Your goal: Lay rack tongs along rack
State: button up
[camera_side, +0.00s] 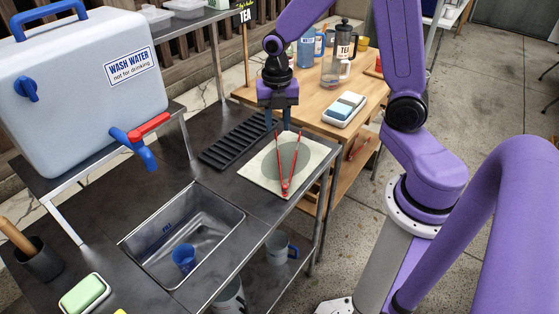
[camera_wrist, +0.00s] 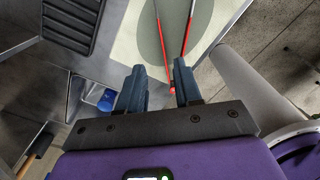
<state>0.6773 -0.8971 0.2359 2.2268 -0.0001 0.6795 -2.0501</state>
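The red tongs (camera_side: 285,170) lie on a cream mat (camera_side: 256,179) with a grey-green oval, their two arms spread in a V and the joined end toward the sink. In the wrist view the tongs (camera_wrist: 187,32) show past my fingers, with the red joined end by the right finger. The black slotted rack (camera_side: 237,142) lies flat on the metal table left of the mat; it also shows in the wrist view (camera_wrist: 68,22). My gripper (camera_side: 281,124) is open, pointing down and empty. It appears above the table, apart from the tongs; the exact height is unclear.
A sink (camera_side: 185,230) with a blue cup (camera_side: 184,257) is in front of the rack. A wash water container (camera_side: 75,90) stands at left. A wooden table (camera_side: 300,110) with a white-and-blue box (camera_side: 344,109) and a press pot (camera_side: 343,45) is behind.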

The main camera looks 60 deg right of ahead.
notch_tip(320, 180, down, 6)
jog(key=shift+s+f, duration=0.15)
jog(key=shift+f, duration=1.15)
jog(key=shift+s+f, duration=0.1)
jog(key=shift+f, duration=1.2)
grip_shut()
